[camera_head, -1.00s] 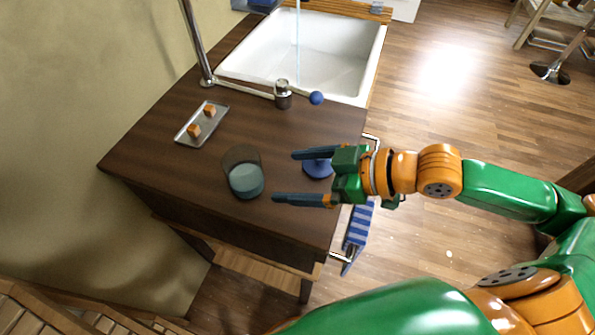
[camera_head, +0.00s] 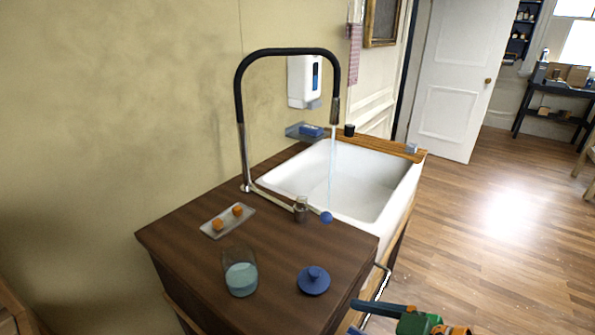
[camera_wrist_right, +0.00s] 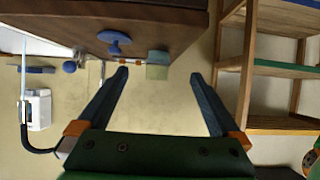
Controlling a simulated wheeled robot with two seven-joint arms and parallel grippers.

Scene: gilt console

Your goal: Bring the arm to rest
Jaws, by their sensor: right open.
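My right gripper (camera_wrist_right: 160,82) is open and empty in the right wrist view, its two dark blue fingers apart with the wall behind them. In the head view only part of my right gripper (camera_head: 385,310) shows at the bottom edge, beside the right side of the dark wooden counter (camera_head: 185,240). A glass holding pale blue liquid (camera_head: 240,278) stands on the counter. A blue lid with a knob (camera_head: 313,282) lies to its right, apart from my gripper. My left gripper is not in view.
A white sink (camera_head: 310,175) lies behind, with water running from a tall black faucet (camera_head: 290,52). A small tray (camera_head: 212,232) with two orange cubes is at the counter's left. A rail (camera_head: 380,280) runs along the counter's right side. The floor (camera_head: 480,230) at right is open.

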